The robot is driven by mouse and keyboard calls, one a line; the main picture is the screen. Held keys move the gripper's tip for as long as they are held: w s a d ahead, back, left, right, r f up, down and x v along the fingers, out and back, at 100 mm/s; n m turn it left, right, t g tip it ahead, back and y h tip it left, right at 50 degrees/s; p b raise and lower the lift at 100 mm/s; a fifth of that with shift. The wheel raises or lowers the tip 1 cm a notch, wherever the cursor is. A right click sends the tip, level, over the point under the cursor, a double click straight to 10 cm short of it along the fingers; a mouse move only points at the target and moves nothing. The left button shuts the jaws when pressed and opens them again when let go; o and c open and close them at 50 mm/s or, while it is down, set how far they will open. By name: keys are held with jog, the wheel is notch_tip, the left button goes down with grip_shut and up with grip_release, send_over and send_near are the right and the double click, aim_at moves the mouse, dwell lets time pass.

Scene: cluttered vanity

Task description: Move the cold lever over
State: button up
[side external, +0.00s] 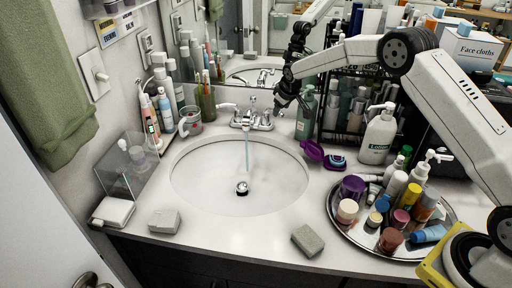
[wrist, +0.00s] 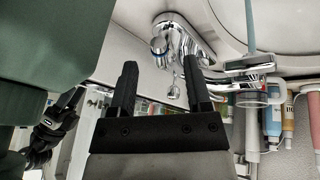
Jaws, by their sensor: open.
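The chrome faucet (side external: 243,119) stands behind the sink, with water (side external: 247,152) running from its spout. It also shows in the wrist view (wrist: 205,48). The cold lever (wrist: 160,46), a chrome handle with a blue mark, is just beyond my fingertips, roughly in line with the gap between them. I cannot tell whether they touch it. In the side view the lever is small, at the faucet's right end. My gripper (wrist: 157,68) is open and empty, its two black fingers apart. In the side view my gripper (side external: 284,106) is right of the faucet, partly blurred into the dark background.
The white sink (side external: 190,185) is clear. A green bottle (side external: 305,118) stands close right of my gripper, with a purple container (side external: 312,150) in front. A lotion bottle (side external: 378,138) and a crowded round tray (side external: 345,228) are farther right. Cups and tubes stand left of the faucet.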

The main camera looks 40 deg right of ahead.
jog(key=shift+v, duration=2.9)
jog(key=shift+a, duration=0.1)
jog(key=c, duration=0.6)
jog(key=shift+a, duration=0.2)
grip_shut()
jog(key=s+a+r+m+h, duration=0.1)
jog(key=a+r+h, duration=0.1)
jog(key=a, duration=0.7)
jog(key=shift+r+m+h, duration=0.15)
jog(key=shift+m+h, duration=0.15)
jog(key=shift+h, duration=0.4)
